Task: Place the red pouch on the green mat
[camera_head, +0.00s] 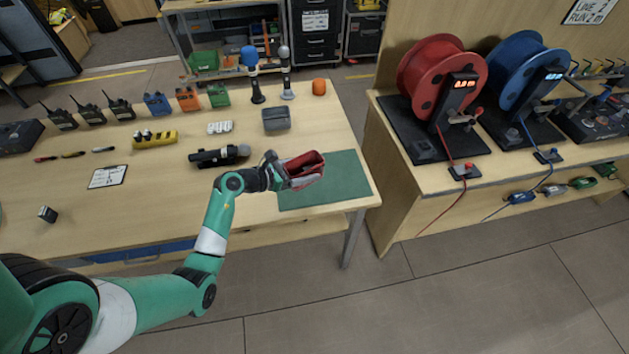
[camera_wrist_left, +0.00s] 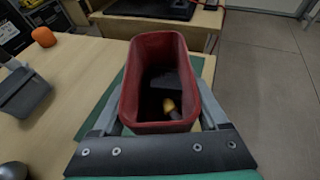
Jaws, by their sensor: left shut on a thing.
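The red pouch (camera_head: 304,167) is an open-topped red container with dark insides, held at the left part of the green mat (camera_head: 341,186) in the head view. In the left wrist view the pouch (camera_wrist_left: 158,85) fills the middle, with a small yellow thing inside. My left gripper (camera_head: 291,172) is shut on the pouch, with a finger along each side of it. I cannot tell whether the pouch's bottom touches the mat. Green mat (camera_wrist_left: 104,110) shows around the pouch in the wrist view. My right gripper is not in view.
A grey box (camera_head: 276,119) and an orange knob-like object (camera_head: 319,87) stand behind the mat. A black camcorder-like device (camera_head: 219,156) lies left of the gripper. The table's front edge is close to the mat. Red (camera_head: 442,75) and blue (camera_head: 527,72) reels stand on the right bench.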

